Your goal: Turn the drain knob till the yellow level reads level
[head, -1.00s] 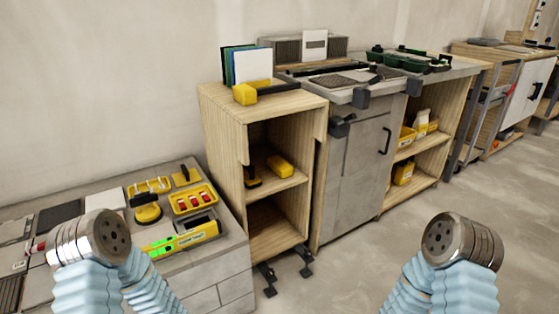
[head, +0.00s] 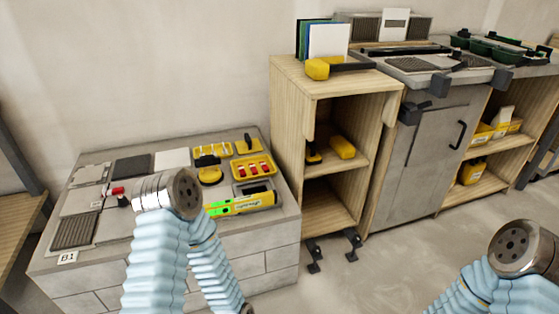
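The yellow level (head: 250,203) lies at the front right of the low grey bench, with bright green marks at its left end. Its reading is too small to make out. A small red-and-black piece (head: 118,191) sits among the tiles, left of my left arm's metal joint; it may be the drain knob, but I cannot tell. A dark ribbed grate (head: 74,232) lies at the bench's front left. My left arm is folded in front of the bench and hides part of its middle. My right arm is at the lower right. Neither gripper's fingers show.
The bench (head: 100,262) carries grey, dark and white tiles, a yellow tray (head: 253,167) with red pieces and other yellow tools. A "B1" label (head: 67,257) is at its front left. A wooden shelf unit (head: 335,85) stands right of it. The floor between my arms is clear.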

